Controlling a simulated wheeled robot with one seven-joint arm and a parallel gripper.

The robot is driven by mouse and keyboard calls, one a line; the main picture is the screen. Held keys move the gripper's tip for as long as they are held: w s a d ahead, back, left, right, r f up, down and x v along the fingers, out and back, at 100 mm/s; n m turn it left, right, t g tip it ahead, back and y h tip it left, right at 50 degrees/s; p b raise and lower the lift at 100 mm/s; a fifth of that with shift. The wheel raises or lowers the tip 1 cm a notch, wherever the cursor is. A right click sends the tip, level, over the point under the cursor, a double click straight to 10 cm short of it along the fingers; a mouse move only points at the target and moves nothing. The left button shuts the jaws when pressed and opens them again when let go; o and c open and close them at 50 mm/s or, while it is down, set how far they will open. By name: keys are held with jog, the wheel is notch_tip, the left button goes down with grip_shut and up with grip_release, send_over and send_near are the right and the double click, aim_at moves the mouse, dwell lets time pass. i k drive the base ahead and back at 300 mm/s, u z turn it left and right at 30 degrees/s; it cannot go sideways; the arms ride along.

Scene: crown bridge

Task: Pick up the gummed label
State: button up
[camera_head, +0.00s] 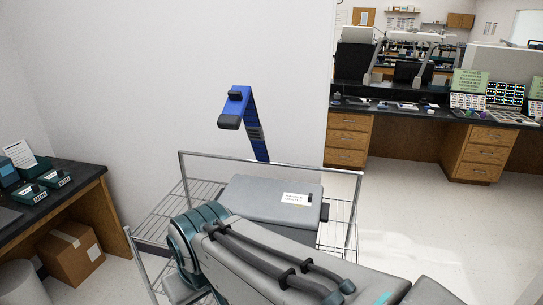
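A small white label (296,199) with dark print and an orange mark lies on top of a flat grey case (250,192). It is near the case's right side, and I take it for the gummed label. The case rests on a wire-shelf cart (352,190). My arm crosses in front of the cart and hides part of it and the case's near edge. My gripper is not in view, so its place relative to the label does not show.
A blue upright piece with dark ends (252,122) rises behind the cart. A dark-topped bench (92,185) stands at left, with a cardboard box (72,255) below. Wooden lab counters (350,140) stand at the back right. The floor (440,225) at right is clear.

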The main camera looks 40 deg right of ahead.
aim_at(287, 198)
jog(key=z, duration=1.6)
jog(key=k, duration=0.4)
jog(key=u, duration=0.45)
jog(key=i, duration=1.1)
jog(key=z, duration=0.65)
